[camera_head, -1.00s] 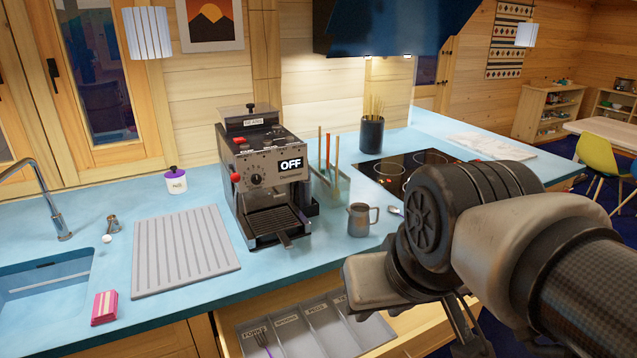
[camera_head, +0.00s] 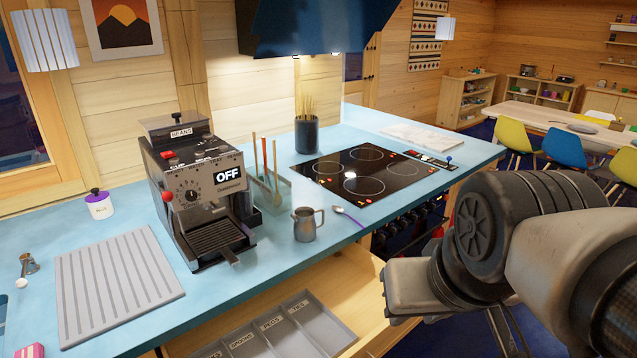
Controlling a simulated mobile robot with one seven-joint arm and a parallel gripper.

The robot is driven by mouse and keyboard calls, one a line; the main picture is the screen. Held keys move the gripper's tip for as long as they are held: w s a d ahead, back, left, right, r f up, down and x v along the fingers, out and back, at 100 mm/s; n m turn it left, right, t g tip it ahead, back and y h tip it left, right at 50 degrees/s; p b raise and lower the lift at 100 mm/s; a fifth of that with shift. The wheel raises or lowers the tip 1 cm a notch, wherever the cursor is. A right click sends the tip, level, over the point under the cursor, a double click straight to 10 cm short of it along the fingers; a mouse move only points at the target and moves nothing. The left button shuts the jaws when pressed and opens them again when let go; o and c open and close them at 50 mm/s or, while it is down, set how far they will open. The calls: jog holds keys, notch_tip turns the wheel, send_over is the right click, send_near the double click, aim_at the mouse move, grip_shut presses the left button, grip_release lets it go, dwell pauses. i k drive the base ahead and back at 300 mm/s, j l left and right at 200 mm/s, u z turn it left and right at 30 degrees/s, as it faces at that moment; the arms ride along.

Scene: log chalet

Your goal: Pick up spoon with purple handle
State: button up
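The spoon with the purple handle (camera_head: 349,217) lies on the blue counter, just right of a grey metal pitcher (camera_head: 305,225) and in front of the black cooktop. Its bowl points back left and its purple handle points front right, near the counter's front edge. My arm fills the lower right, to the right of the spoon and apart from it in the picture. I cannot make out my gripper's fingertips; thin dark parts below the arm are cut off by the bottom edge.
A coffee machine (camera_head: 205,190) and a holder with several sticks (camera_head: 271,190) stand left of the pitcher. An open drawer (camera_head: 355,290) with a labelled grey divider tray (camera_head: 322,325) juts out below the counter. The cooktop (camera_head: 362,172) is clear.

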aim_at(337, 209)
jog(key=i+l+z, duration=0.7)
jog(key=i+z, duration=0.3)
jog(key=i+l+u, duration=0.15)
jog(key=i, duration=0.3)
jog(key=i+l+u, duration=0.2)
jog(key=i, duration=0.25)
jog(key=i+l+u, duration=0.15)
jog(key=i, duration=0.25)
jog(key=i+l+u, duration=0.15)
jog(key=u, duration=0.35)
jog(key=i+l+u, duration=0.15)
jog(key=u, duration=0.35)
jog(key=i+l+u, duration=0.1)
jog(key=l+u, duration=0.25)
jog(key=u, duration=0.15)
jog(key=l+u, duration=0.5)
jog(key=i, duration=0.05)
